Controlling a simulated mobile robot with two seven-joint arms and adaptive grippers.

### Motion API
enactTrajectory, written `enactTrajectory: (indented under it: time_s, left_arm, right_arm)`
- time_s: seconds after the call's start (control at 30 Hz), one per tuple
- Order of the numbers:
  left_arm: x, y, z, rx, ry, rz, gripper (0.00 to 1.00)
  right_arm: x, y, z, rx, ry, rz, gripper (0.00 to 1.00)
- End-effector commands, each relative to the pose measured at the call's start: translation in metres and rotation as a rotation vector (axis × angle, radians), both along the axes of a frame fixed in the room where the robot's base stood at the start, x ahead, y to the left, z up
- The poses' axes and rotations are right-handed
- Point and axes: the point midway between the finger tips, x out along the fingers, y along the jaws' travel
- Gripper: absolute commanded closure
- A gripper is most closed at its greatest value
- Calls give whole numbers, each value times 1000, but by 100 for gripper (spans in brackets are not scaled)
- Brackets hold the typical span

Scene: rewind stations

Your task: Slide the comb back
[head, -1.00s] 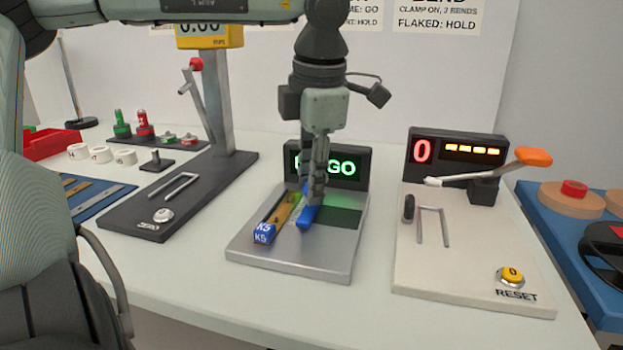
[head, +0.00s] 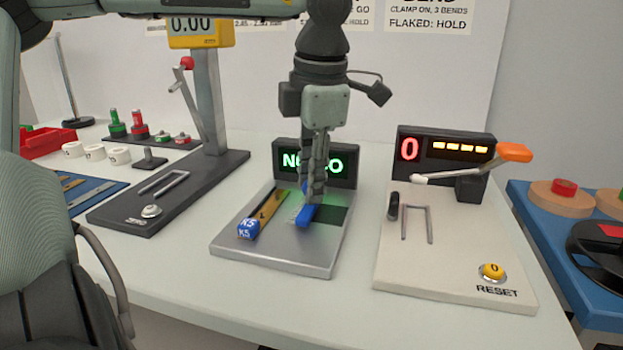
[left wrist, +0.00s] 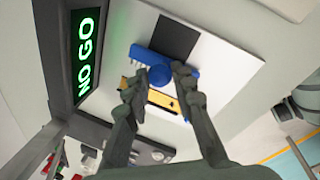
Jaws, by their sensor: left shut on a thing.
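The blue comb (head: 304,216) sits on the metal plate of the middle station (head: 270,261), just right of a yellow strip (head: 269,207) with blue K5 ends. A gap shows between comb and strip. My left gripper (head: 311,197) points down and is shut on the comb, hiding its far part. In the left wrist view the comb (left wrist: 149,61) lies between the fingertips, beside the yellow strip (left wrist: 162,99) and a dark square patch (left wrist: 174,39). The station's display (head: 330,163) glows green with NO GO, partly covered by the gripper. My right gripper is not in view.
A white station (head: 450,264) with lever and yellow RESET button stands close on the right. A dark gauge stand (head: 172,197) with a lever and yellow readout stands on the left. Open table lies in front of the plate.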

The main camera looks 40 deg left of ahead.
Motion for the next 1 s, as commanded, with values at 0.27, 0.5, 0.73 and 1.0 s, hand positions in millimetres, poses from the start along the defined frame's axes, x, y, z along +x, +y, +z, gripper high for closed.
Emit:
enactTrajectory:
  time_s: [0.27, 0.5, 0.73, 1.0]
  left_arm:
    - [2, -4, 1, -14, -9, -5, 61]
    - [1, -3, 0, -10, -7, -3, 54]
    - [1, -4, 11, -7, -10, -1, 54]
    - [-4, -13, 65, -7, -11, -2, 54]
  right_arm:
    - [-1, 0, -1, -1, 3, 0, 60]
    - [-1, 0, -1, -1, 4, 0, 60]
    - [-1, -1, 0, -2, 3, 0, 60]
    - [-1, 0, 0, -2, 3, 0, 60]
